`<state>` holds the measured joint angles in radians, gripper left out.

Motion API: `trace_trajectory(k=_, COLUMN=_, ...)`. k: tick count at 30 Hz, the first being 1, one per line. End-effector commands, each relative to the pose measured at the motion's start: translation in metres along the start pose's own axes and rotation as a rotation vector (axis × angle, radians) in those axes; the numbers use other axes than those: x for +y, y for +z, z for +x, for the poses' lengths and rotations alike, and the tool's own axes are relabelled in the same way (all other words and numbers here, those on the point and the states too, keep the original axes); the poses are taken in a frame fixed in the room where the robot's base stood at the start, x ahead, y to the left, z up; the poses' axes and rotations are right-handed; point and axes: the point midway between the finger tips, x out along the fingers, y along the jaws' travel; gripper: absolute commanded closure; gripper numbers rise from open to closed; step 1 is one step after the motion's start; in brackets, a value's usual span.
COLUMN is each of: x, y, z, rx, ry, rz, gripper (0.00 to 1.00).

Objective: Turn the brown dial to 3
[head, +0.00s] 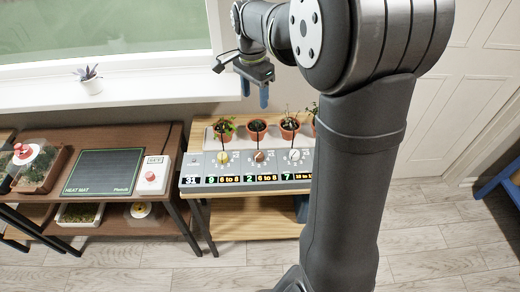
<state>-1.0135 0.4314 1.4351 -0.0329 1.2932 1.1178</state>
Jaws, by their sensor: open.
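The brown dial's pointer direction is too small to tell. My gripper (255,95) is open and empty, with its blue fingers pointing down, well above and behind the panel. My arm hides the panel's right end.
Potted plants (257,131) stand in a row behind the dials, close to the panel. A brown table (120,217) at left holds a heat mat (103,172), a white box with a red button (152,175) and a terrarium (35,167). A windowsill (130,95) runs behind.

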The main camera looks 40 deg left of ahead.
Motion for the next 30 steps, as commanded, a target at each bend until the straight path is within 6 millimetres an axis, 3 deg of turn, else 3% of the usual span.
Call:
trace_trajectory(k=3, x=-0.001, y=0.003, z=0.030, rx=0.002, ry=0.014, rz=-0.234, gripper=0.45)
trace_trajectory(k=10, x=-0.001, y=0.006, z=0.064, rx=0.008, ry=0.025, rz=-0.539, gripper=0.45)
trace_trajectory(k=19, x=0.000, y=0.007, z=0.089, rx=0.006, ry=0.029, rz=-0.600, gripper=0.45)
trace_trajectory(k=30, x=0.002, y=0.006, z=0.169, rx=0.006, ry=0.029, rz=-0.598, gripper=0.45)
